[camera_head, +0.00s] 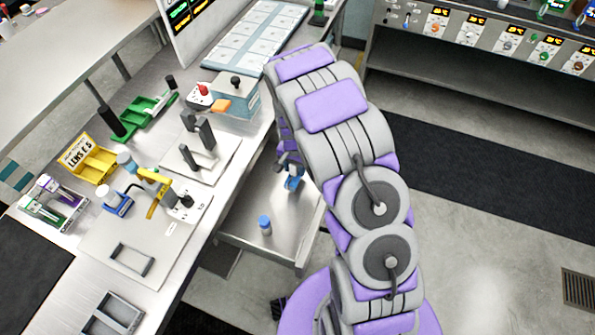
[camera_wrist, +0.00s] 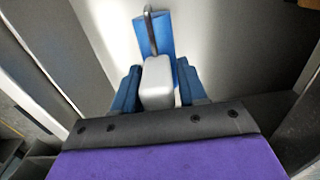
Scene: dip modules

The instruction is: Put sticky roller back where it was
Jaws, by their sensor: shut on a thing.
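The sticky roller (camera_wrist: 157,82) shows in the wrist view as a pale grip with a blue part and a bent metal rod beyond it. My gripper (camera_wrist: 158,88) has its blue fingers on both sides of the pale grip and is shut on it. In the head view my gripper (camera_head: 291,170) is partly hidden by my arm. It is beside the workbench edge, over the low metal tray (camera_head: 247,240). A blue part of the roller (camera_head: 293,183) shows just below it. I cannot tell whether the roller touches the tray.
A small blue cylinder (camera_head: 265,225) stands on the tray. The workbench (camera_head: 60,105) at left holds a yellow bin (camera_head: 91,163), a green holder (camera_head: 150,115), a blue stand (camera_head: 117,204) and a clear blue box (camera_head: 240,105).

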